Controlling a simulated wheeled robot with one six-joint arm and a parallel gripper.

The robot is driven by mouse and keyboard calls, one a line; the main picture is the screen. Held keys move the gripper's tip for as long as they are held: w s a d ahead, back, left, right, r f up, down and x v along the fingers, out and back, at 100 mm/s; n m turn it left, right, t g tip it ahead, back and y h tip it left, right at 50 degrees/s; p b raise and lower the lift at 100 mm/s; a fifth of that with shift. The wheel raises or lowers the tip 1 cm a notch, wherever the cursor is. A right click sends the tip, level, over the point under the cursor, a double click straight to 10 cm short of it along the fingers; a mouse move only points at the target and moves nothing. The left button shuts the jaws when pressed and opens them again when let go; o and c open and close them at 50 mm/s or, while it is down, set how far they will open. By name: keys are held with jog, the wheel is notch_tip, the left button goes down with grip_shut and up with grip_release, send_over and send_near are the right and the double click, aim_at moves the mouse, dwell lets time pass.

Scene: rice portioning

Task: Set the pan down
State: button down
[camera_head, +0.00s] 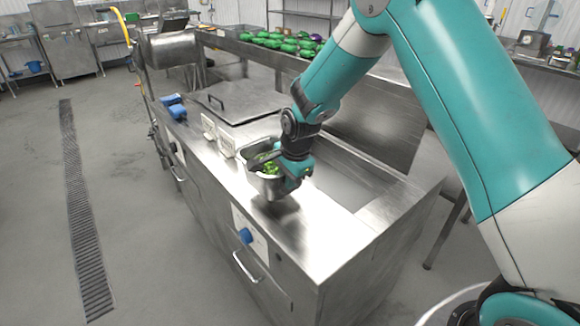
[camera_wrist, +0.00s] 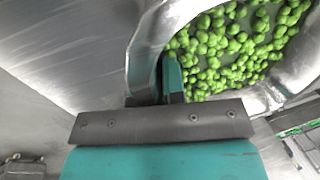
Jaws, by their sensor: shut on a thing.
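The pan (camera_head: 262,181) is a steel container with green round pieces in it, in the middle of the head view. In the wrist view the pan (camera_wrist: 143,50) fills the upper right, and the green pieces (camera_wrist: 235,45) lie inside it. My gripper (camera_head: 292,176) is shut on the pan's near right side. In the wrist view my gripper (camera_wrist: 170,85) has the pan's rim between its fingers. The pan is over the steel counter (camera_head: 285,230). I cannot tell whether its base touches the counter.
A rectangular opening (camera_head: 345,185) lies in the counter right of the pan. Two white holders (camera_head: 218,138) stand left of the pan, with a lid with a handle (camera_head: 228,103) behind. Green vegetables (camera_head: 285,42) lie on a shelf at the back.

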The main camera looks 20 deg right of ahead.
aim_at(289, 191)
jog(key=shift+s+x, duration=0.2)
jog(key=shift+x, duration=1.35)
jog(key=shift+d+f, duration=0.1)
jog(key=shift+f, duration=0.1)
jog(key=c, duration=1.2)
grip_release()
jog(key=shift+s, duration=0.1)
jog(key=a+b+v, duration=0.1)
jog(key=v, duration=1)
jog(key=s+a+r+n+y, duration=0.1)
jog(key=s+a+r+n, duration=0.1)
jog(key=s+n, duration=0.5)
jog(key=s+a+r+n+g+y, duration=0.1)
jog(key=s+r+n, duration=0.4)
jog(key=s, duration=0.7)
jog(key=s+a+r+n+g+y, duration=0.1)
jog(key=s+a+r+n, duration=0.2)
jog(key=s+n, duration=0.6)
jog(key=shift+s+a+r+n, duration=0.15)
jog(key=shift+s+r+n, duration=0.15)
jog(key=shift+s+r, duration=0.5)
jog(key=shift+s+f, duration=0.1)
jog(key=shift+f, duration=0.05)
